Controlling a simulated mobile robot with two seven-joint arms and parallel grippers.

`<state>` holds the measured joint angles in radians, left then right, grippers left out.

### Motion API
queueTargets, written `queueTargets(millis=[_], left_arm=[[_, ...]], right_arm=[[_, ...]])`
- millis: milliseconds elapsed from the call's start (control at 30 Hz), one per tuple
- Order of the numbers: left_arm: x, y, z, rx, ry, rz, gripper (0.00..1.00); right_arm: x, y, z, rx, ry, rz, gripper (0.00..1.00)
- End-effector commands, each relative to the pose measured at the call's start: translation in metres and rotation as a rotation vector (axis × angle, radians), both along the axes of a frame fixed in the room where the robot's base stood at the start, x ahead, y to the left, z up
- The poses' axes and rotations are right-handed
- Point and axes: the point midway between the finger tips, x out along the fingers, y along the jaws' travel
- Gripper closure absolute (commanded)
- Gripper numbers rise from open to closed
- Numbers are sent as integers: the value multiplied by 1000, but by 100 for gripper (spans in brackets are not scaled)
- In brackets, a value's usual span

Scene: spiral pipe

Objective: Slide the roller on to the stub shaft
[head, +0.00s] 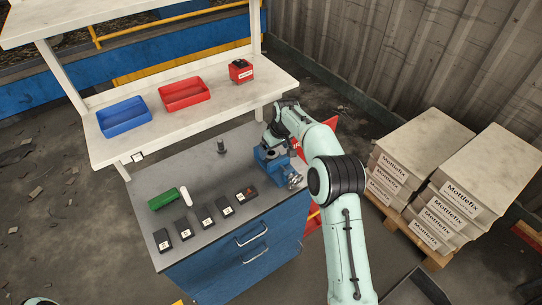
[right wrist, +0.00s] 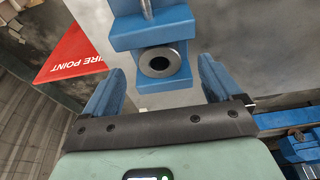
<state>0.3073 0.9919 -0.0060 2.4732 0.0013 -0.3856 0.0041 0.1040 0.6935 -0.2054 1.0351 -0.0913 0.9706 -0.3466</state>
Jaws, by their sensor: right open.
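My right gripper (right wrist: 160,78) is open, with one blue finger on each side of the right wrist view. Between and beyond the fingers a grey metal ring with a dark hole (right wrist: 160,63) faces the camera. It sits against a blue clamp-like fixture (right wrist: 151,32). I cannot tell whether the ring is the roller, or whether fingers touch it. In the head view the right arm reaches down over the blue fixture (head: 272,160) at the bench's right side and partly hides it.
The grey bench top (head: 190,165) also holds a green half-round tray (head: 165,199), a white rod (head: 186,196) and several black labelled blocks (head: 208,214). A shelf above carries a blue bin (head: 124,116), a red bin (head: 184,94) and a red box (head: 241,71). Mottlefix stacks (head: 470,180) stand right.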

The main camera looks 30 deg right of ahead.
Motion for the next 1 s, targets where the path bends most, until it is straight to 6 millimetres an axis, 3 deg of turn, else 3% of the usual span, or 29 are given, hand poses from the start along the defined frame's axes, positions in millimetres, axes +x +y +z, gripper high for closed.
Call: queueTargets(millis=[400, 667, 700, 900, 1000], left_arm=[[10, 0, 10, 0, -11, 0, 57], [10, 0, 10, 0, -11, 0, 57], [9, 0, 10, 0, -11, 0, 57], [10, 0, 10, 0, -11, 0, 57], [10, 0, 10, 0, -11, 0, 57]], right_arm=[[20, -1, -46, 0, 0, 0, 8], [20, -1, -49, 0, -1, 0, 8], [20, -1, -49, 0, -1, 0, 15], [20, 0, -49, 0, -1, 0, 77], [20, 0, -48, 0, -3, 0, 77]])
